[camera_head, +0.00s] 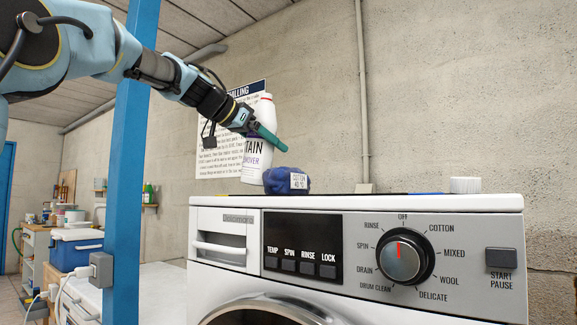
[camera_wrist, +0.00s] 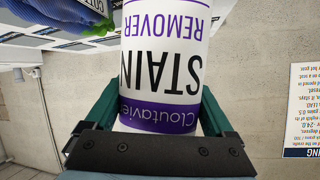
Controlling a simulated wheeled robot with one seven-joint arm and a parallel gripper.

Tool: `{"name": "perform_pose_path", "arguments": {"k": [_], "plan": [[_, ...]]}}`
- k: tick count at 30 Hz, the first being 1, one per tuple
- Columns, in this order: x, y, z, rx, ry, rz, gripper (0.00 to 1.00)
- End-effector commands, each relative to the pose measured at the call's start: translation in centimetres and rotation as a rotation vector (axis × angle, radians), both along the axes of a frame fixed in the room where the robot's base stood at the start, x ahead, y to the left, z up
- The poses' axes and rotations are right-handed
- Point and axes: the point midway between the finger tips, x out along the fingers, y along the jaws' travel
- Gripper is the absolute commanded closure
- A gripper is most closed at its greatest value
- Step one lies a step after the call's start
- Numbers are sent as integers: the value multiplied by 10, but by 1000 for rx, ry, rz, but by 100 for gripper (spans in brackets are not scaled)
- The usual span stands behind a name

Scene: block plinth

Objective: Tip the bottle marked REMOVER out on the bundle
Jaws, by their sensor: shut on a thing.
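A white bottle (camera_head: 257,158), its label reading STAIN REMOVER, is upright with a slight lean above the back of the washing machine's top. My gripper (camera_head: 266,134) is shut around its upper part, with teal fingers. In the wrist view the bottle (camera_wrist: 165,65) fills the middle, its label upside down, between the fingers of my gripper (camera_wrist: 160,105). The dark blue bundle (camera_head: 283,182) lies on the machine top just right of the bottle's base, with a COTTON 40 °C tag. It also shows in the wrist view (camera_wrist: 60,12) at the upper left. The bottle's exact height is unclear.
The washing machine (camera_head: 400,203) has a dial and buttons on its front. A white ribbed cap (camera_head: 465,185) stands on its top at the right. A blue post (camera_head: 132,160) rises at the left. A printed notice (camera_head: 215,150) hangs on the wall behind the bottle.

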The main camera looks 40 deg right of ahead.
Motion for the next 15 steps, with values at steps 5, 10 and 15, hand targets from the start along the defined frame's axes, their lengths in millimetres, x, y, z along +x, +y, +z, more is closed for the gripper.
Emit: {"name": "perform_pose_path", "arguments": {"k": [5, 10, 15], "plan": [[0, 0, 6, 13, -89, -1, 90], [2, 0, 9, 27, -172, 0, 90], [2, 0, 3, 41, -256, 0, 90]]}}
